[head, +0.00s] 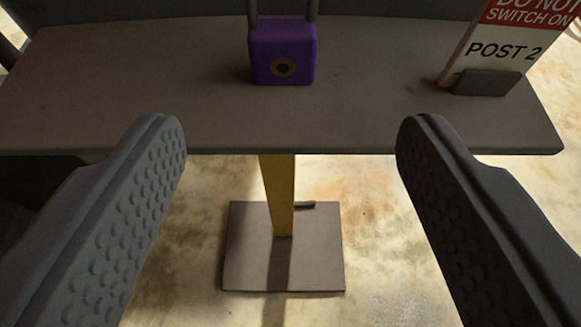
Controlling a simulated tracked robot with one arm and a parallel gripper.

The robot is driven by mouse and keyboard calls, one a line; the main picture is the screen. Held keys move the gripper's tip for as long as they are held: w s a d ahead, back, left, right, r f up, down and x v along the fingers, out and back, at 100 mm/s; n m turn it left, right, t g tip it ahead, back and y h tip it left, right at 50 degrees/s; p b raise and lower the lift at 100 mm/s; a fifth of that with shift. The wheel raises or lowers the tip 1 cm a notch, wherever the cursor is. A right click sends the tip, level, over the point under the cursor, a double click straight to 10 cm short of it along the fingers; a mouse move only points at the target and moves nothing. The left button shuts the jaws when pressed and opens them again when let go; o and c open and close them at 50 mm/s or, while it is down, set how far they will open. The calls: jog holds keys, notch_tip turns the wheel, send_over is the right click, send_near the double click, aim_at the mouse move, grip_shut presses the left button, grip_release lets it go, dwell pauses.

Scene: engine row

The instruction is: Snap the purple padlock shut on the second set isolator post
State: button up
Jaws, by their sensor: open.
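The purple padlock (283,53) stands on the grey shelf (150,90) at the top middle of the head view. A dark round keyhole shows on its near face, and two grey shackle legs rise from its top. The top of the shackle is cut off by the frame edge, so I cannot tell whether it is closed or around anything. My gripper (290,135) is open and empty, its two ridged fingers wide apart on this side of the padlock, touching nothing.
A sign reading "POST 2" (500,45) stands in a dark holder (487,82) at the shelf's right. A yellow post (279,190) under the shelf rises from a square base plate (250,255) on the stained floor. The shelf between padlock and sign is clear.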

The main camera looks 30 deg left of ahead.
jog(key=shift+s+d+r, duration=0.1)
jog(key=shift+s+d, duration=0.05)
jog(key=shift+s, duration=0.05)
jog(key=w+d+r+m+t+h, duration=0.1)
jog(key=w+d+r+h, duration=0.15)
jog(key=r, duration=0.65)
jog(key=w+d+r+m+t+h, duration=0.15)
jog(key=d+r, duration=0.25)
jog(key=r, duration=0.4)
jog(key=w+d+r+m+t+h, duration=0.15)
jog(key=d+r, duration=0.25)
jog(key=r, duration=0.5)
jog(key=s+d+r+m+h, duration=0.1)
jog(key=s+r, duration=0.7)
jog(key=r, duration=0.3)
jog(key=s+r+m+h, duration=0.1)
jog(key=s+r, duration=0.8)
jog(key=r, duration=0.2)
jog(key=shift+d+m, duration=0.4)
jog(key=shift+o, duration=0.5)
jog(key=shift+s+r, duration=0.25)
jog(key=shift+s, duration=0.05)
jog(key=shift+w, duration=0.1)
